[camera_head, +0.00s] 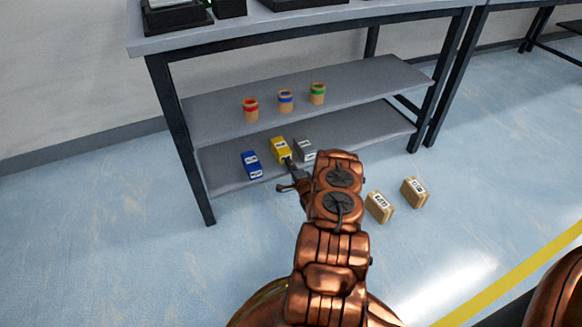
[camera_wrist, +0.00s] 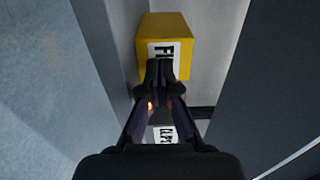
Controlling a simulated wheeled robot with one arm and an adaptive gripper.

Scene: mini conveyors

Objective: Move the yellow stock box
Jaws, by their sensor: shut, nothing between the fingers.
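The yellow stock box (camera_head: 281,149) stands on the lower shelf of the workbench, between a blue box and a grey box. In the wrist view the yellow box (camera_wrist: 164,32) is straight ahead of the fingertips, its white label partly hidden behind them. My gripper (camera_head: 289,162) is at the front of the yellow box in the head view. In the wrist view my gripper (camera_wrist: 160,68) is shut with its fingertips together and holds nothing. I cannot tell whether the fingertips touch the box.
The blue box (camera_head: 251,164) is left of the yellow one and the grey box (camera_head: 305,149) is right. Several banded containers stand on the middle shelf (camera_head: 350,92) above. Two tan boxes, one here (camera_head: 379,206), stand on the floor at right. A table leg (camera_head: 185,140) is at left.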

